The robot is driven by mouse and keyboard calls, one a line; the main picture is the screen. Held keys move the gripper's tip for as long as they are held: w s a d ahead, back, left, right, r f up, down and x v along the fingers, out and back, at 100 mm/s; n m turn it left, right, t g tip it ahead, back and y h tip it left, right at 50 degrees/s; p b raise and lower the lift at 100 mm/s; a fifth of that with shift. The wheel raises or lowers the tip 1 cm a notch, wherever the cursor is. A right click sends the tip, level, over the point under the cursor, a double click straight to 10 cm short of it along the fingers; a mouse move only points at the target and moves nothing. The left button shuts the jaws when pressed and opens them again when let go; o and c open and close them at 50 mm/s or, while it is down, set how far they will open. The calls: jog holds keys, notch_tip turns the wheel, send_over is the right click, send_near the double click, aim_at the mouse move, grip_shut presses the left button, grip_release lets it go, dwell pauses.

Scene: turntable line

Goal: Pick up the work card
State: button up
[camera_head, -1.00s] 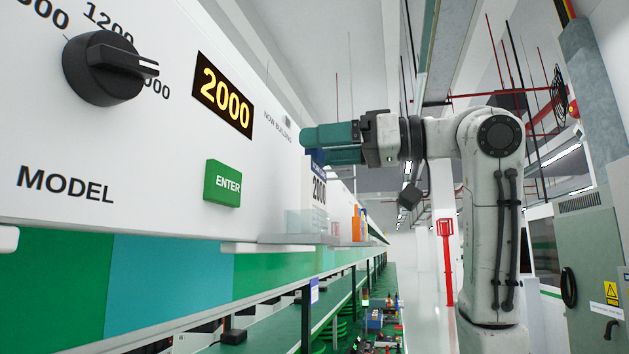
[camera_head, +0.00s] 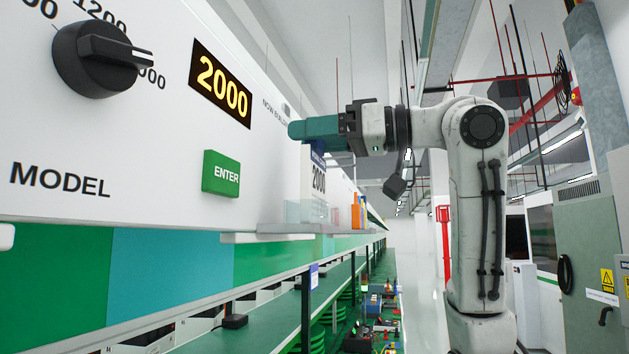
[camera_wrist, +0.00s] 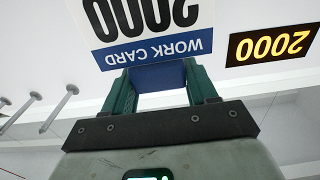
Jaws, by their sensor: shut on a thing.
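The work card (camera_head: 318,182) is a white upright card with a blue top band and the number 2000. In the head view it stands at the clear holder on the ledge. My gripper (camera_head: 300,131), with teal fingers, is at its top edge. In the wrist view the card (camera_wrist: 150,22) shows upside down, with its blue band toward me. The card's lower part is behind or inside the clear holder.
The panel at left has a black dial (camera_head: 100,58), a green ENTER button (camera_head: 221,173) and a lit 2000 display (camera_head: 220,84). The wrist view shows several pegs (camera_wrist: 55,108) at left.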

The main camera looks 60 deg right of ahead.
jog(key=c, duration=0.4)
jog(key=shift+o, duration=0.2)
jog(key=shift+r, duration=0.1)
notch_tip(320, 180, up, 10)
jog(key=shift+s+f+b, duration=0.1)
jog(key=shift+f+b, duration=0.15)
jog(key=shift+b, duration=0.4)
jog(key=v, duration=1.6)
jog(key=shift+r, duration=0.25)
